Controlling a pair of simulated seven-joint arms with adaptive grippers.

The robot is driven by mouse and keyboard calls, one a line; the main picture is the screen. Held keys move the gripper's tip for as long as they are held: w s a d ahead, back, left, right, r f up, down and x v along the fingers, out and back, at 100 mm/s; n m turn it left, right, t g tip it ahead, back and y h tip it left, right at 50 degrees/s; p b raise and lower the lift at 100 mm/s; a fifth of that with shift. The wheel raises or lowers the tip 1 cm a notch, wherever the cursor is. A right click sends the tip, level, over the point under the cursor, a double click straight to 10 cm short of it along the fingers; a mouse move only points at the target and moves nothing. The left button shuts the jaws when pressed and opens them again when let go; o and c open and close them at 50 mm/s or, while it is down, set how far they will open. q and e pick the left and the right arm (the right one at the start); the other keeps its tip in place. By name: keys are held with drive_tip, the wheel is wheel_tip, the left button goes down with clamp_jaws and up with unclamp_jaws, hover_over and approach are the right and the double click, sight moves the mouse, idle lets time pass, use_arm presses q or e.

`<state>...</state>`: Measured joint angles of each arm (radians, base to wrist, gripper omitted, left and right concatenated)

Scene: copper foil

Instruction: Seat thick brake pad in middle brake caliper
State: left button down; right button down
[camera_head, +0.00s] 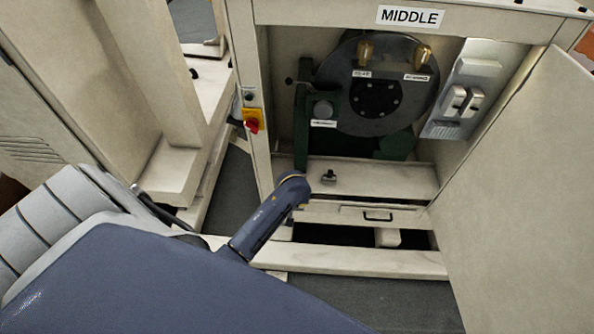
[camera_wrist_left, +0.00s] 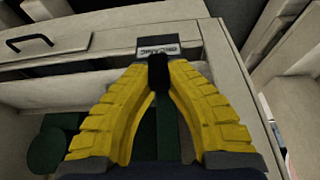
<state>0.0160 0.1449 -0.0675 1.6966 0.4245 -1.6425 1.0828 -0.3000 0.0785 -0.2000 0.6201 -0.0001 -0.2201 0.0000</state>
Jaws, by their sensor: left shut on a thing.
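My left gripper (camera_wrist_left: 158,80) is shut, its yellow fingertips meeting around a narrow dark stem on the brake pad (camera_wrist_left: 158,47). The pad shows as a dark grey block with a pale lettered label, just beyond the fingertips; its thickness is hard to judge. In the head view my left arm reaches up to the shelf, and its fingers are hidden or too small to make out. A small dark piece (camera_head: 328,176) is at the shelf there; I cannot tell whether it is the same pad. The green brake caliper (camera_head: 323,110) stands left of the grey disc (camera_head: 385,85). My right gripper is out of view.
The open cabinet under the MIDDLE sign (camera_head: 410,17) has a pale shelf (camera_head: 385,180) and a drawer with a dark handle (camera_head: 378,216). A switch panel (camera_head: 465,95) is on its right wall. The open door (camera_head: 525,180) bounds the right. A red-yellow switch (camera_head: 253,121) sits at the left.

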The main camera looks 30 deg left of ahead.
use_arm(q)
drive_tip(key=shift+s+d, duration=0.25)
drive_tip(key=shift+s, duration=0.3)
drive_tip(key=w+a, duration=0.3)
drive_tip(key=w, duration=0.2)
drive_tip(key=w+a, duration=0.2)
drive_tip(key=w, duration=0.3)
drive_tip(key=w+a, duration=0.3)
drive_tip(key=w, duration=0.3)
drive_tip(key=shift+a+f, duration=0.15)
drive_tip(key=shift+a, duration=0.2)
drive_tip(key=shift+s+f, duration=0.1)
drive_tip(key=shift+f, duration=1.3)
drive_tip(key=c, duration=1.4)
unclamp_jaws()
drive_tip(key=shift+d, duration=0.1)
drive_tip(key=shift+o, duration=0.2)
drive_tip(key=shift+f, duration=0.2)
